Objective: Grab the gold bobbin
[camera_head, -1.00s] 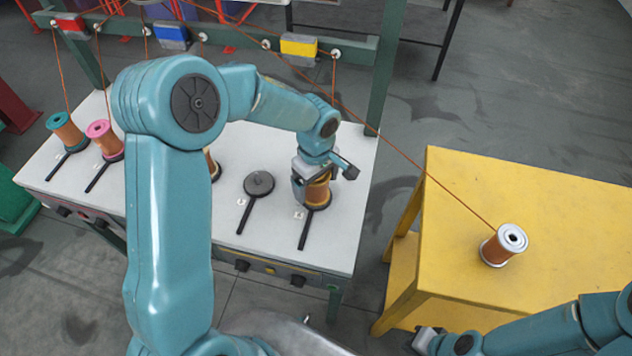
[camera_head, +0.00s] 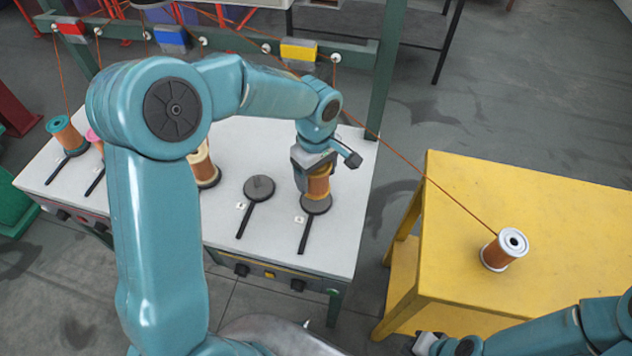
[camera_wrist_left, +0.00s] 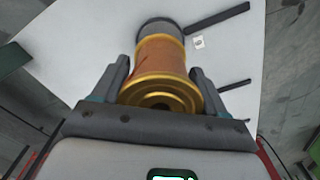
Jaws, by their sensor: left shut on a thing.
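The gold bobbin (camera_head: 319,186), wound with copper wire and with gold flanges, is at the right end of the white table, over a round dark spindle base (camera_head: 316,204). It also shows in the left wrist view (camera_wrist_left: 162,70), between the two fingers. My left gripper (camera_head: 322,172) is shut on the bobbin from above. The bobbin looks a little raised off its base. My right gripper (camera_head: 427,341) is at the bottom edge near the yellow table; its fingers are too unclear to tell open or shut.
An empty dark spindle base (camera_head: 259,188) is left of the bobbin. A cream bobbin (camera_head: 203,168), a pink one and a teal one (camera_head: 64,132) stand farther left. A white-flanged bobbin (camera_head: 504,250) stands on the yellow table (camera_head: 560,220), its wire running to the green frame (camera_head: 381,70).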

